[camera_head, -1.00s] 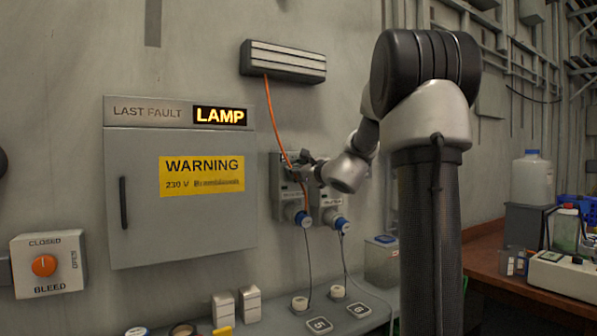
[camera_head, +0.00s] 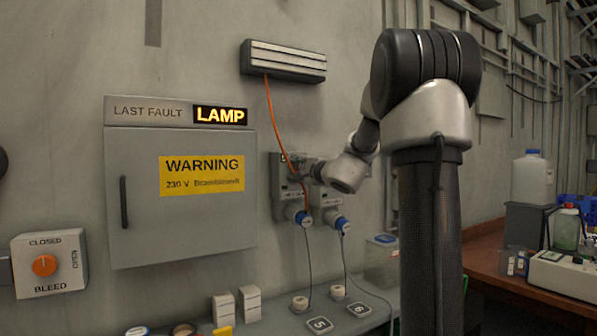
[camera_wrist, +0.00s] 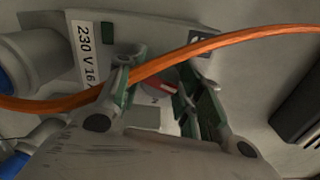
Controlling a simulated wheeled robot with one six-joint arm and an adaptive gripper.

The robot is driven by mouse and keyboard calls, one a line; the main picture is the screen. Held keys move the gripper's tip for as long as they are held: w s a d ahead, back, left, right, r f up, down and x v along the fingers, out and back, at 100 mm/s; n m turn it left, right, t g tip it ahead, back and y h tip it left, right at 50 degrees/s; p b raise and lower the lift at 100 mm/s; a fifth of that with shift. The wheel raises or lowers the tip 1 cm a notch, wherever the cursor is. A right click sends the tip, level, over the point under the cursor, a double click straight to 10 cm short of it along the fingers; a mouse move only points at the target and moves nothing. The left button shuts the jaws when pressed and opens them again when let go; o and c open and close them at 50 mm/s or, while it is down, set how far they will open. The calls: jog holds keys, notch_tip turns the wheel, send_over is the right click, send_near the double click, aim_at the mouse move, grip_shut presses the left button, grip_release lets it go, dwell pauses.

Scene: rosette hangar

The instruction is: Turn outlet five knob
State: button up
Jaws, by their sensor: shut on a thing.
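The outlet five box (camera_head: 283,208) is the left of two grey outlets on the wall, above the plate marked 5 (camera_head: 319,324). A blue-capped plug (camera_head: 299,216) sits in its lower front. My gripper (camera_head: 292,168) is at the upper part of this box, and the knob is hidden in the head view. In the wrist view, the knob (camera_wrist: 163,88) shows red and grey between the two fingers of my gripper (camera_wrist: 158,85), which is shut on it. The label "230 V 16" (camera_wrist: 86,52) is beside it. The knob's exact angle is hard to read.
An orange cable (camera_head: 270,108) hangs from the wall unit (camera_head: 283,61) and crosses close in front of the fingers. The outlet six box (camera_head: 329,205) is just right. A grey cabinet (camera_head: 150,225) stands left; a shelf (camera_head: 268,322) runs below.

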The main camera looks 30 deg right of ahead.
jog(key=shift+f+n, duration=0.1)
jog(key=shift+n, duration=1.7)
jog(key=o, duration=1)
jog(key=shift+o, duration=0.2)
jog(key=s, duration=1.2)
jog(key=shift+d, duration=0.15)
